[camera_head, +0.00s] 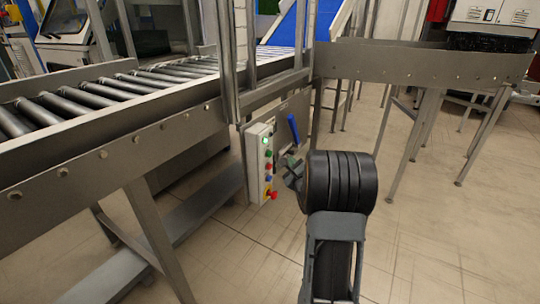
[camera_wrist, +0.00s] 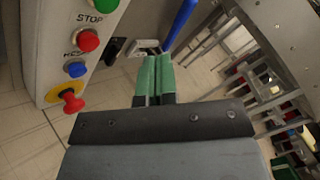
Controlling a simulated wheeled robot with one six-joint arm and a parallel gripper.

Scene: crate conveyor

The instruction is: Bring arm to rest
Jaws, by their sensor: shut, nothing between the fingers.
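My gripper (camera_wrist: 155,78) shows in the wrist view with its two green fingers side by side, shut and empty. In the head view my gripper (camera_head: 291,170) is partly hidden behind my dark arm, just right of a control box (camera_head: 257,165). The box carries green, red and blue buttons and a red knob on yellow. The box also shows in the wrist view (camera_wrist: 52,45), left of the fingers, with a gap between. A blue lever handle (camera_head: 294,129) stands upright above the gripper; it also shows in the wrist view (camera_wrist: 183,22), beyond the fingertips.
A roller conveyor (camera_head: 110,130) runs along the left on metal legs. A second metal frame (camera_head: 420,66) stands at the back right, with a blue belt (camera_head: 289,27) behind. The tiled floor (camera_head: 440,240) at the right front is clear.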

